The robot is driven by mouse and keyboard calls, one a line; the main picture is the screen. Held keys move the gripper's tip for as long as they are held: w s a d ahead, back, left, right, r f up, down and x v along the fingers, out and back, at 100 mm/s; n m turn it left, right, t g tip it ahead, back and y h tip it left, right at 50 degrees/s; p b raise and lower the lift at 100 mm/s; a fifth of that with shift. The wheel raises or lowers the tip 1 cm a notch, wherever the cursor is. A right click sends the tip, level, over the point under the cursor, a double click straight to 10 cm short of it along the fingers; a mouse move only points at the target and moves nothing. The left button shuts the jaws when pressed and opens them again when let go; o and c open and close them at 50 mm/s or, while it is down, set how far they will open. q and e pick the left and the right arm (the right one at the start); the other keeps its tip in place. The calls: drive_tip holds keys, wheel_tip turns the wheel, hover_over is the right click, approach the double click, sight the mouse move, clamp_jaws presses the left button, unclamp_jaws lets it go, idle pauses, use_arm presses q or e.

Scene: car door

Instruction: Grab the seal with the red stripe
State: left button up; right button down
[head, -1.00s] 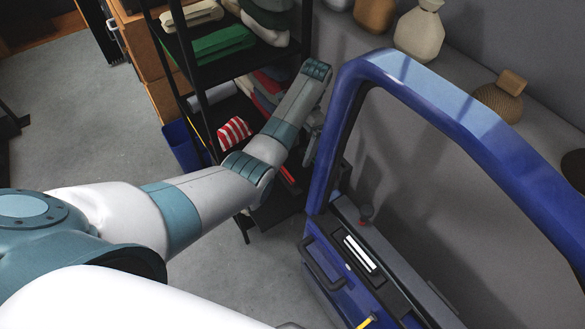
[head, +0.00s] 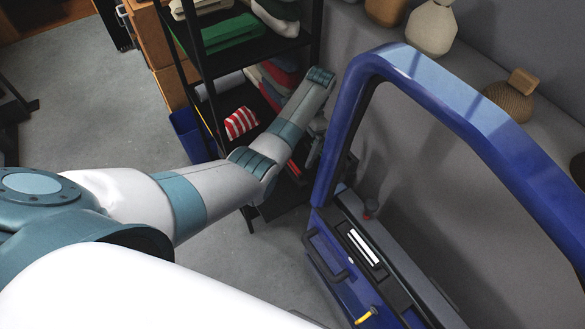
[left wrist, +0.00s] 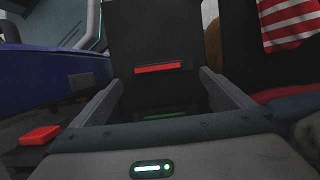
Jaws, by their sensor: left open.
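In the left wrist view a dark upright piece with a red stripe (left wrist: 160,68) stands straight ahead between my fingers; I take it for the seal. A green stripe (left wrist: 166,114) shows below the red one. My left gripper (left wrist: 163,88) is open, with one finger on each side of the dark piece. I cannot tell whether the fingers touch it. In the head view my left gripper (head: 316,132) is at the shelf beside the blue door frame, partly hidden by my wrist. The seal is not clear there. My right gripper is not in view.
A black shelf rack (head: 203,95) holds folded cloths and a red-and-white striped item (head: 241,122). The blue car door (head: 340,140) stands close to the right of my left gripper. Vases (head: 431,27) stand on a ledge behind. Grey floor is clear at left.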

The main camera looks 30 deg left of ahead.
sight(293, 163)
use_arm(q)
drive_tip(key=shift+x, duration=0.75)
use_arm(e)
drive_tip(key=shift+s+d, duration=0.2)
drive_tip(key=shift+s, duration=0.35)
use_arm(q)
drive_tip(key=shift+s+f, duration=0.1)
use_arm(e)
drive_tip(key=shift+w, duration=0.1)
use_arm(q)
drive_tip(key=shift+s+f, duration=0.1)
drive_tip(key=shift+f, duration=0.15)
drive_tip(key=p+x, duration=0.1)
drive_tip(key=x, duration=0.3)
drive_tip(key=shift+s+d, duration=0.1)
drive_tip(key=shift+s, duration=0.05)
drive_tip(key=shift+f, duration=0.15)
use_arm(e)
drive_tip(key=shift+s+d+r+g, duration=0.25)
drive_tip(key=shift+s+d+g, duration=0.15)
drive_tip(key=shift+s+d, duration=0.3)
use_arm(q)
drive_tip(key=shift+c, duration=0.3)
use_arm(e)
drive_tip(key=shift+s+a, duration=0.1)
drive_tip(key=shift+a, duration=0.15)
